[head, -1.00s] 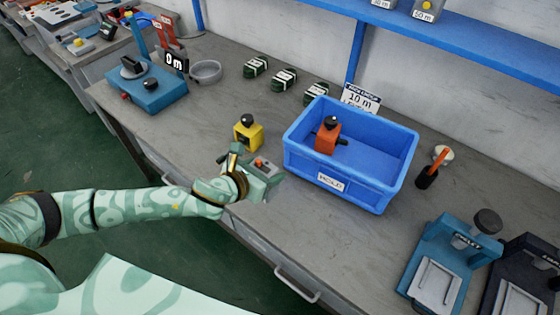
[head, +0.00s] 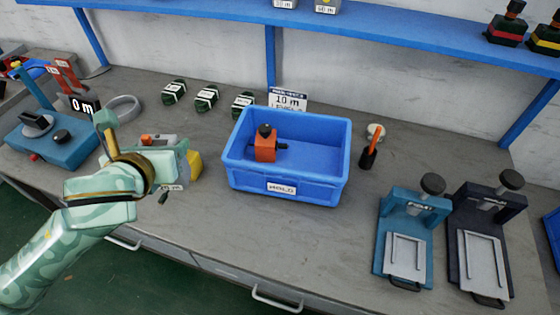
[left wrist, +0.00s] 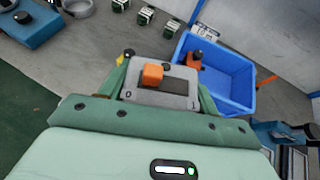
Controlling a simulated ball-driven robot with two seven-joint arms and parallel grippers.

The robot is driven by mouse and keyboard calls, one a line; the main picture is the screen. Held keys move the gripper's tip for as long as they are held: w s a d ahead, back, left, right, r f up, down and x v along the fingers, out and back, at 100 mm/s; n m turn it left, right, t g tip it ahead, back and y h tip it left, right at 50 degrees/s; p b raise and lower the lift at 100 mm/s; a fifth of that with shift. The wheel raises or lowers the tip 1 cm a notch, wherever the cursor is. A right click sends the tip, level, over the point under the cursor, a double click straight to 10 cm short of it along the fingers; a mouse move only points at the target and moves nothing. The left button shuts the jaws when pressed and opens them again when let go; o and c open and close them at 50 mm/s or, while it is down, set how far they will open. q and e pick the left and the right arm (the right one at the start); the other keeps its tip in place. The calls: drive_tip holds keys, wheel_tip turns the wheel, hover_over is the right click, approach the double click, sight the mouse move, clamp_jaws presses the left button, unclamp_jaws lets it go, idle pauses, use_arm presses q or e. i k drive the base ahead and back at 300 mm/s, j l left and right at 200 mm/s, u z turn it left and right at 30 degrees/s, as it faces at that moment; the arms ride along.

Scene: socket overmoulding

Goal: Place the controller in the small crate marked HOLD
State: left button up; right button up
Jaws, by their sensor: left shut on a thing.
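The controller (head: 160,142), a grey box with an orange block on top, is held by my left gripper (head: 168,160) to the left of the crate. In the left wrist view the controller (left wrist: 160,92) sits between the two green fingers of the gripper (left wrist: 163,88), with a dark panel facing up. The blue crate marked HOLD (head: 290,188) stands on the bench. It also shows in the left wrist view (left wrist: 232,88), beyond and right of the controller. An orange device with a black knob (head: 265,147) stands inside its left part; the right part is empty. My right gripper is out of view.
A yellow device (head: 195,166) is partly hidden behind my left gripper. A blue-based device (head: 52,135) stands left. Several dark green bundles (head: 206,97) lie behind. A black holder with an orange tool (head: 368,155) and two press-like stands (head: 412,235) are right of the crate.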

sight(309, 161)
drive_tip(key=i+j+z, duration=0.25)
drive_tip(key=j+z, duration=0.55)
drive_tip(key=j, duration=0.25)
drive_tip(key=z, duration=1.1)
